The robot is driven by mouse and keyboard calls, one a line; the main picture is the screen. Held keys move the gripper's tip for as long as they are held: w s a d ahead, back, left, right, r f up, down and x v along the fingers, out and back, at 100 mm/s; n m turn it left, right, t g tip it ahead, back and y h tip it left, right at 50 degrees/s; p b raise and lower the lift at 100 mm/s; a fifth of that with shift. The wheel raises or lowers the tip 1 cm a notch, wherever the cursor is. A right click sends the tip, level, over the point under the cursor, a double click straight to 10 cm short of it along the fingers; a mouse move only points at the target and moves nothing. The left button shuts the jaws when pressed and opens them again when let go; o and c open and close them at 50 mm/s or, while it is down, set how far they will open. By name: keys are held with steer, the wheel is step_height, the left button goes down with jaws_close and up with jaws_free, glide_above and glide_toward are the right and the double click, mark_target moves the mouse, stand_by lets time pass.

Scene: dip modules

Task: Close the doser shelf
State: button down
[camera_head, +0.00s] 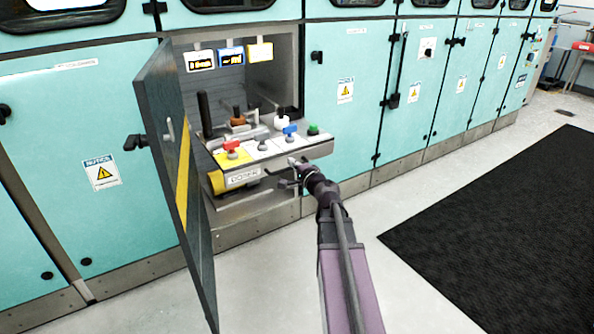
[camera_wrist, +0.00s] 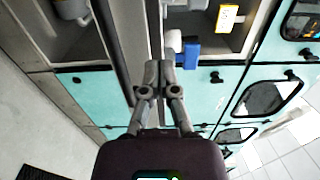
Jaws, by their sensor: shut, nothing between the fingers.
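The doser shelf (camera_head: 245,176) juts out of an open cabinet bay, its labelled front panel toward the room. Its white and yellow top carries red, blue and green knobs, a white knob and a dark upright handle. My gripper (camera_head: 293,163) is at the right part of the shelf front, with its fingers close to the panel. I cannot tell whether they touch it. In the wrist view my gripper (camera_wrist: 158,70) shows its two fingertips together, with nothing between them. A blue part (camera_wrist: 190,52) appears just beyond them.
A dark grey cabinet door (camera_head: 165,150) with a yellow stripe stands open left of the shelf. Teal cabinets (camera_head: 342,130) with handles and warning labels run to the right. A black mat (camera_head: 500,230) lies on the clear floor.

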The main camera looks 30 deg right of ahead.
mark_target(281, 153)
steer(key=w, duration=0.5)
steer(key=shift+a, duration=0.1)
